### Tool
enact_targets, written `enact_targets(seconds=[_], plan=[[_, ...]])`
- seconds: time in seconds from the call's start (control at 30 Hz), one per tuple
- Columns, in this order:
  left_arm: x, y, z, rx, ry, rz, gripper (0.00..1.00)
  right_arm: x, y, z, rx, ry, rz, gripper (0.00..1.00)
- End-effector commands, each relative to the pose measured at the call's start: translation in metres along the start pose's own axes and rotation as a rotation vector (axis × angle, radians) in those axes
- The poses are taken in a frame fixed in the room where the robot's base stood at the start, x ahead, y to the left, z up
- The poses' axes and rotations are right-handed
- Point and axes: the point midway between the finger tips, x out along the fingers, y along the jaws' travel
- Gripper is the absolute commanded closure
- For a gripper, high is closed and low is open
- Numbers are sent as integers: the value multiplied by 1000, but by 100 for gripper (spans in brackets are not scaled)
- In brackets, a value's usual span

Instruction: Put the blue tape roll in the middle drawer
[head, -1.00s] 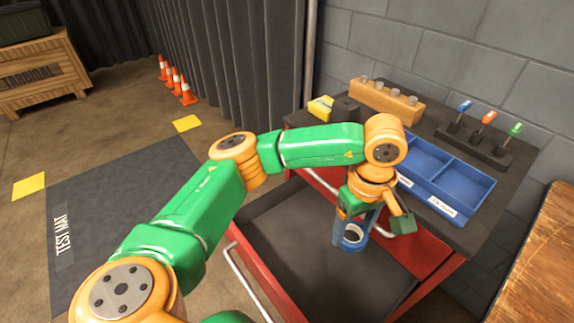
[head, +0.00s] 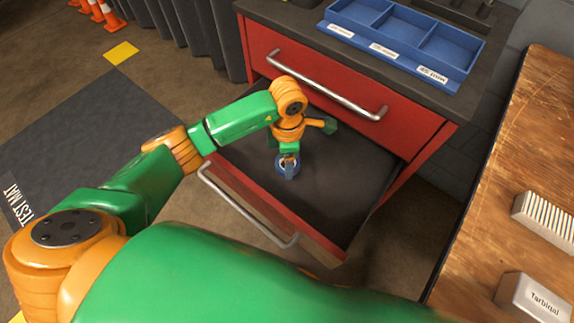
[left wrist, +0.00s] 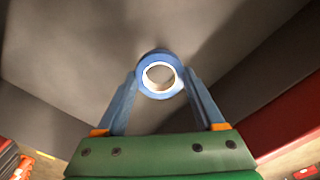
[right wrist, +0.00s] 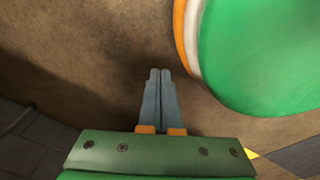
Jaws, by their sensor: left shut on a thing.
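The blue tape roll (head: 281,165) is a blue ring with a pale core. It is between the fingers of my left gripper (head: 289,158), which is shut on it, low inside an open drawer (head: 330,170). This drawer has a dark floor and red front, and is pulled out below a shut red drawer (head: 300,85). In the left wrist view the roll (left wrist: 160,94) sits at the fingertips over the grey drawer floor. I cannot tell if it touches the floor. My right gripper (right wrist: 160,72) is shut and empty over brown floor, outside the head view.
A blue divided tray (head: 400,35) with labels sits on the cabinet top. The shut drawer's silver handle (head: 330,88) juts out over the open drawer. A wooden bench (head: 530,170) stands at right with two pale blocks. The open drawer otherwise looks empty.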

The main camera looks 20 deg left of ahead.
Motion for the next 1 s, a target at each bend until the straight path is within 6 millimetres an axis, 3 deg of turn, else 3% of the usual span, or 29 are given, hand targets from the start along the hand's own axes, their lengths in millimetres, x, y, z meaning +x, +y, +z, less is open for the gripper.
enact_targets(seconds=[0.2, 0.57, 0.6, 0.67, 0.87, 1.0], plan=[[39, -1, 0, 1, 2, -2, 83, 11, 4, 0, 4, 4, 7, 100], [43, 0, 0, 3, 0, 1, 83, 13, 11, 0, 5, 8, 19, 100], [42, 0, 0, 3, 0, 1, 19, 12, 12, -1, 5, 9, 20, 100], [42, 0, 0, 3, 0, 1, 3, 12, 13, -2, 4, 10, 22, 100], [41, 0, 0, 3, 0, 0, 0, 12, 13, -2, 4, 11, 23, 100], [27, 1, 0, 4, -1, 2, 0, 4, 12, -3, 3, 10, 21, 100]])
